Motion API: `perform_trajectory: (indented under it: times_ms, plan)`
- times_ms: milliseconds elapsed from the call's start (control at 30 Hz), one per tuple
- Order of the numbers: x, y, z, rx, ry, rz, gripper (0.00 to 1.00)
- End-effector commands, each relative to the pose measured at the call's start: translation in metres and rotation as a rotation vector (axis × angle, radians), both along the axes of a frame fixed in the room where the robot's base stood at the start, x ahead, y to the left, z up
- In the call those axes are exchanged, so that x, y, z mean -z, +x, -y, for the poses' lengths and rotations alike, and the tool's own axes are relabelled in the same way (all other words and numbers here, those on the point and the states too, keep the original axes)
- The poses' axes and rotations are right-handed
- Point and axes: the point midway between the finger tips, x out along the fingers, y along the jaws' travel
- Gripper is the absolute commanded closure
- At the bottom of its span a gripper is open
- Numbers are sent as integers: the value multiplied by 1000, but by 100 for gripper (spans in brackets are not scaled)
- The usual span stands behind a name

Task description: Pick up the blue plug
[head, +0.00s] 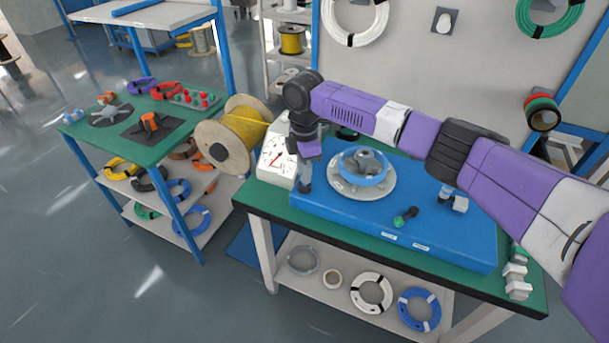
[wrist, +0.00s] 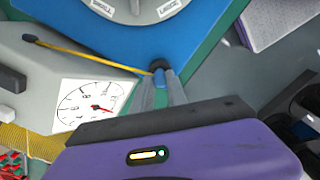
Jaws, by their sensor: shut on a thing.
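My gripper (head: 305,186) points down at the left end of the blue platform, close beside the white dial gauge. In the wrist view my gripper (wrist: 161,88) is shut on the blue plug (wrist: 159,78), a small blue piece with a dark round end between the fingertips. The plug is at or just above the bench's edge of the platform; its height is unclear. In the head view I cannot make out the plug at the fingertips.
The blue platform (head: 340,217) carries a round grey plate with a blue ring (head: 365,167) and a green-and-black part (head: 405,216). The dial gauge (head: 276,158) and a yellow cable spool (head: 231,136) stand left. A yellow cable (wrist: 85,55) ends near the fingertips. Floor left is clear.

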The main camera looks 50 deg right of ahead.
Motion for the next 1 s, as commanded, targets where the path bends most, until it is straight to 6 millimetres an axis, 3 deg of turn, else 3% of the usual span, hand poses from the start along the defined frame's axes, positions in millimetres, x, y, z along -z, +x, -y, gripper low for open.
perform_trajectory:
  times_ms: [167,500,700,1000]
  plan:
    - [-27,1,0,-1,0,3,100]
    - [-118,1,0,0,-1,5,100]
    - [-161,1,0,-1,0,3,100]
    - [-189,0,0,0,0,1,100]
